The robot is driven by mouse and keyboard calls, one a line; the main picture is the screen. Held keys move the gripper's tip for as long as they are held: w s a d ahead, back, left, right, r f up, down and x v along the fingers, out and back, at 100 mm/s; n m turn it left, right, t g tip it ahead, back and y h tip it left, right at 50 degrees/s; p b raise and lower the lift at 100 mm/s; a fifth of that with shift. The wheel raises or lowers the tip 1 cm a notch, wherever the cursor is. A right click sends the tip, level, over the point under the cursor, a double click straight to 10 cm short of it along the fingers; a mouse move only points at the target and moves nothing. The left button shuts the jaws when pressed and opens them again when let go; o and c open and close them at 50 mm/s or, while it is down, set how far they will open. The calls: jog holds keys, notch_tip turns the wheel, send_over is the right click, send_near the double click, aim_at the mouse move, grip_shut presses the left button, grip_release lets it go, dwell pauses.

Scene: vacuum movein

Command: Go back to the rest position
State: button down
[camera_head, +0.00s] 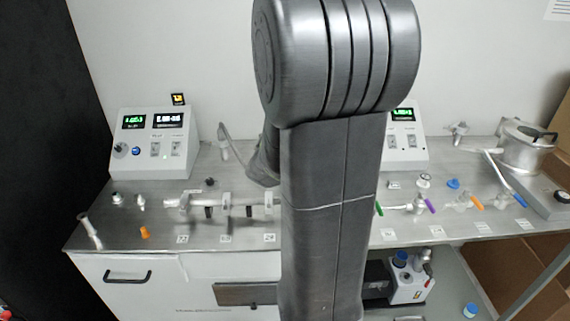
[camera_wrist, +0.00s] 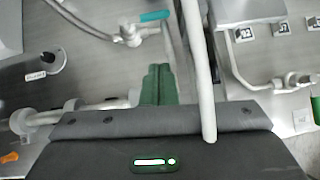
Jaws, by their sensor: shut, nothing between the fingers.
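My gripper (camera_wrist: 158,85) shows in the wrist view, its two green fingers closed together with nothing between them. It hangs over the steel bench (camera_head: 135,232) and its pipework. A valve with a teal handle (camera_wrist: 155,16) lies just beyond the fingertips. A pale upright tube (camera_wrist: 197,75) passes close to the right of the fingers; I cannot tell if they touch. In the head view my dark arm fills the middle and hides the gripper and the centre of the bench.
A control box with green displays (camera_head: 152,145) stands at the back left, and another (camera_head: 407,140) at the back right, partly hidden. A metal pot (camera_head: 525,147) is at the far right. Glass pipework with purple (camera_head: 430,206) and orange (camera_head: 477,202) valve handles runs along the bench.

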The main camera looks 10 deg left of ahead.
jog(key=shift+s+d+r, duration=0.1)
jog(key=shift+s+r, duration=0.4)
jog(key=shift+r, duration=0.05)
jog(key=shift+f, duration=0.1)
